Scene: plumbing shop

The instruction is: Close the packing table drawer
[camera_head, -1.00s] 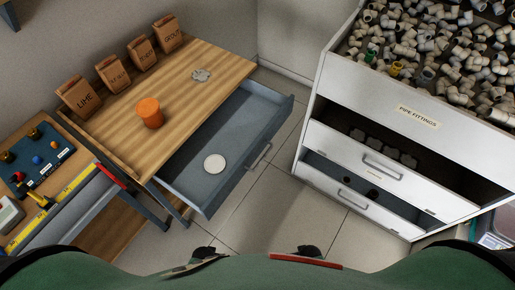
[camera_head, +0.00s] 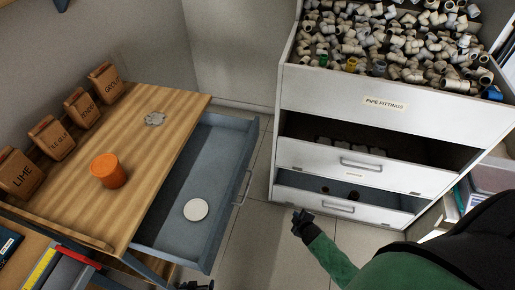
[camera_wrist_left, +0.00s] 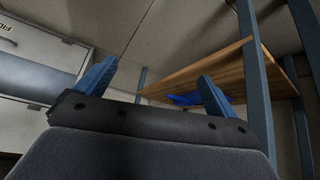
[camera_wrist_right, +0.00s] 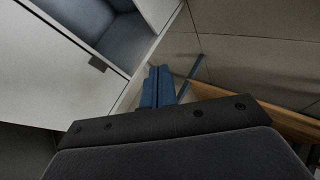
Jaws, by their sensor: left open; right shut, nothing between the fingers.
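The packing table (camera_head: 152,150) has a wooden top. Its grey-blue drawer (camera_head: 176,222) is pulled out on the right side, with a handle (camera_head: 242,188) on its front and a white round disc (camera_head: 195,210) inside. My right gripper (camera_head: 299,217) is to the right of the drawer front, apart from it; in the right wrist view its fingers (camera_wrist_right: 158,86) are together and empty. My left gripper (camera_head: 195,285) is barely visible at the bottom edge, near the drawer's near corner; in the left wrist view its fingers (camera_wrist_left: 157,88) are wide apart with nothing between them.
A white pipe fittings cabinet (camera_head: 330,95) with partly open drawers stands on the right. Bare floor (camera_head: 258,235) lies between table and cabinet.

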